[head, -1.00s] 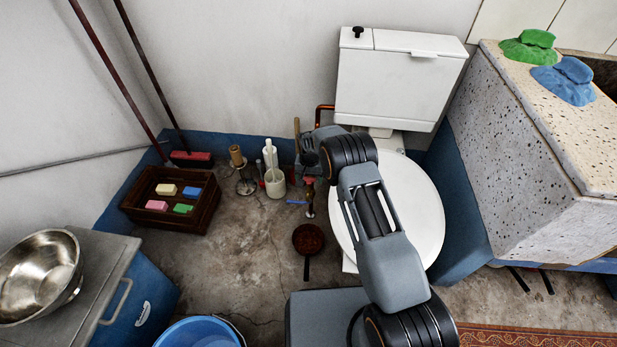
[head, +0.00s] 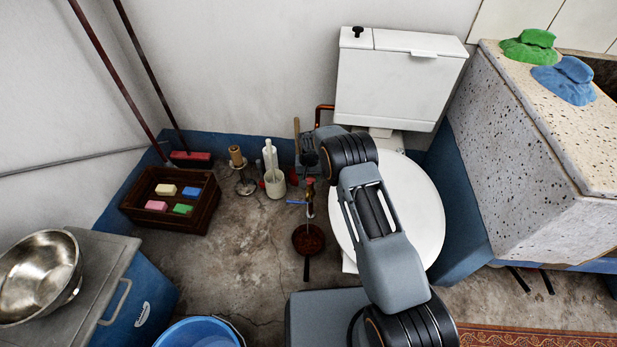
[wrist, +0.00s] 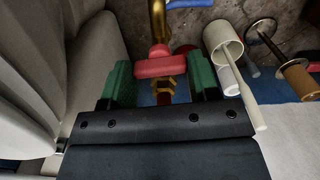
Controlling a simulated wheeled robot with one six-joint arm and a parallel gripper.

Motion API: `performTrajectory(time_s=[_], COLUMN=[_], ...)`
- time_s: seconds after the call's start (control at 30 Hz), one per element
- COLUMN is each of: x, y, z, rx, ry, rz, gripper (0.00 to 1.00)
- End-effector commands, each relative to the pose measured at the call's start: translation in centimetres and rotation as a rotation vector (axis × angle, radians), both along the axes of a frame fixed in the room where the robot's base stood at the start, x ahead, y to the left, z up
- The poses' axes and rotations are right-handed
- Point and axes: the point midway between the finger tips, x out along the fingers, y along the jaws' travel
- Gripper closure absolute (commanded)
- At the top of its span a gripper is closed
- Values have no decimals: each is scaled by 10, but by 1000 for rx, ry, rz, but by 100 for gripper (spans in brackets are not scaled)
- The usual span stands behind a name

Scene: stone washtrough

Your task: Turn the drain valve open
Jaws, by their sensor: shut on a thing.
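The drain valve is a brass fitting with a red handle (wrist: 160,66), low by the back wall, left of the toilet. Its brass pipe (wrist: 158,20) shows at the top of the wrist view. In the head view the brass body (head: 310,206) stands above a dark pan, below my gripper. My gripper (wrist: 162,82) has green finger pads on either side of the red handle and is shut on it. In the head view my wrist hides most of the fingers and part of the handle. I cannot tell clearly whether water runs from the valve.
A dark round pan (head: 308,240) lies on the floor under the valve. A crate of soaps (head: 172,221) is farther left. The toilet (head: 415,210) is close on the right.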

Motion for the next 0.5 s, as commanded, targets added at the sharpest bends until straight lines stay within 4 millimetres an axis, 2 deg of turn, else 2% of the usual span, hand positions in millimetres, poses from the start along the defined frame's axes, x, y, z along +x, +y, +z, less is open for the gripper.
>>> performTrajectory(time_s=[0.5], x=[1], y=[0], z=[0], rx=[2], ry=[-2], rz=[465], gripper=[68])
